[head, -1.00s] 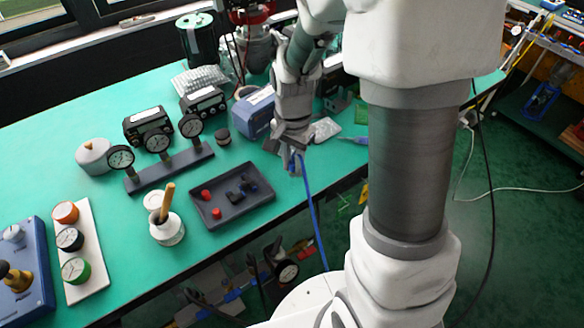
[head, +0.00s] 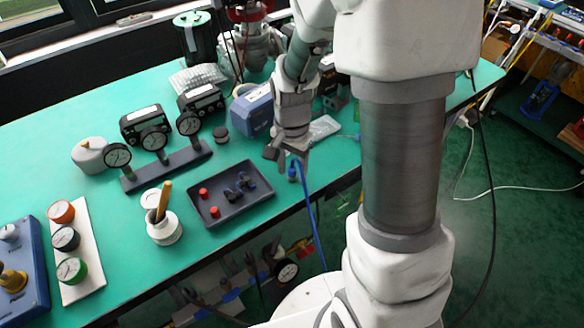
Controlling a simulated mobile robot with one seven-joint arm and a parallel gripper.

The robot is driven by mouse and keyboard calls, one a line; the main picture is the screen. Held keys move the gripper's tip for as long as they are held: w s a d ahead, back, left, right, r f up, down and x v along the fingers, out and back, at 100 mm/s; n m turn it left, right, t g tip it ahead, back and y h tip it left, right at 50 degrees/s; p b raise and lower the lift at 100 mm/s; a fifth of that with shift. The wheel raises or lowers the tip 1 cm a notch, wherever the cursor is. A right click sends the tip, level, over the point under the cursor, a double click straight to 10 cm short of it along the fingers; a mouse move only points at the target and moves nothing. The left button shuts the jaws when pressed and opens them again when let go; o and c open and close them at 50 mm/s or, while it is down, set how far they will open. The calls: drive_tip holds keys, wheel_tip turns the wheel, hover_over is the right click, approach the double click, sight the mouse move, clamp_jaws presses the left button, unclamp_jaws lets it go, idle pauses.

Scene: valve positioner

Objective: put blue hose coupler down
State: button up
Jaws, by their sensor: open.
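The blue hose coupler (head: 292,173) is at the front edge of the green bench, to the right of the dark tray. Its blue hose (head: 311,215) hangs down past the bench edge. My gripper (head: 287,158) is just above the coupler, with its fingers spread open. The coupler shows just below the fingers; whether it still touches one is too small to tell. It appears to be at bench level, but its underside is not clear.
The dark tray (head: 206,219) holds red, black and blue small parts. A white pot (head: 164,231) stands left of it. A gauge manifold (head: 167,166) and a blue box (head: 253,111) are behind. Bare green bench lies between manifold and tray.

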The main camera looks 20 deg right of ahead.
sight(292, 168)
wheel_tip(292, 168, up, 12)
drive_tip(key=r+p, duration=0.1)
drive_tip(key=p, duration=0.2)
drive_tip(key=s+r+n+t, duration=0.5)
drive_tip(key=s+r+n, duration=0.5)
drive_tip(key=s+r, duration=0.2)
drive_tip(key=shift+s+t, duration=0.3)
drive_tip(key=shift+s, duration=0.65)
wheel_tip(292, 168, up, 10)
drive_tip(key=p, duration=1)
drive_tip(key=shift+f, duration=0.2)
